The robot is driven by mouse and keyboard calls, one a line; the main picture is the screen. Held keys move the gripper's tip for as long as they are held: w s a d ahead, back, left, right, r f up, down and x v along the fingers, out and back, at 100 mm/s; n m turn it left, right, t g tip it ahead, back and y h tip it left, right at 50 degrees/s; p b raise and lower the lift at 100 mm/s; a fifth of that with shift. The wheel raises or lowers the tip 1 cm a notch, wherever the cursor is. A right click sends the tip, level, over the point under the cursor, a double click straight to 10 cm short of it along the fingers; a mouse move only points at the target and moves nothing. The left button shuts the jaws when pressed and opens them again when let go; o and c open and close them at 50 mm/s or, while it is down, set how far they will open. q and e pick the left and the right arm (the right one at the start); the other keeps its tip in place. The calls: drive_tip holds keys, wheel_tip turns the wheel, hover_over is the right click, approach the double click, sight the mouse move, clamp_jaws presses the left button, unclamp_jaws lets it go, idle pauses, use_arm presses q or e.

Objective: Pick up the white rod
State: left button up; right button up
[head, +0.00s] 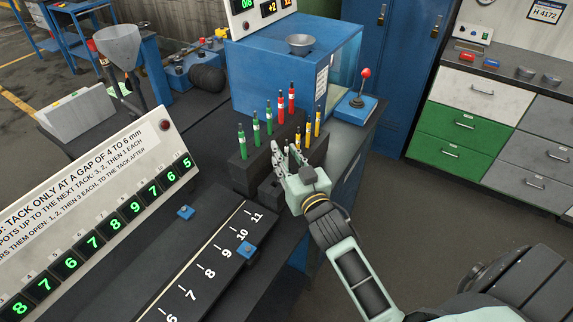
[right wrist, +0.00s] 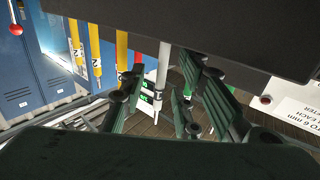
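The white rod (right wrist: 163,64) shows in the right wrist view, hanging from the dark block edge between my right gripper's fingers. In the head view I cannot pick it out clearly; the fingers cover that spot. My right gripper (head: 285,152) is at the dark rack's (head: 238,176) near right end, beside the coloured rods. In the right wrist view my right gripper (right wrist: 160,95) has its dark fingers spread on both sides of the rod, with gaps visible. My left gripper is not in view.
Green rods (head: 255,128), red rods (head: 291,98) and yellow rods (head: 306,134) stand close to the right gripper. A blue box machine (head: 275,80) stands behind. A numbered rail (head: 215,262) with a blue slider (head: 247,250) lies in front, beside a sloped display panel (head: 100,215).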

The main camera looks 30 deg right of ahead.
clamp_jaws()
idle(0.4)
wheel_tip(320, 180, up, 10)
drive_tip(key=shift+r, duration=0.1)
idle(0.4)
wheel_tip(320, 180, up, 5)
drive_tip(key=p, duration=0.5)
drive_tip(key=shift+f, duration=0.2)
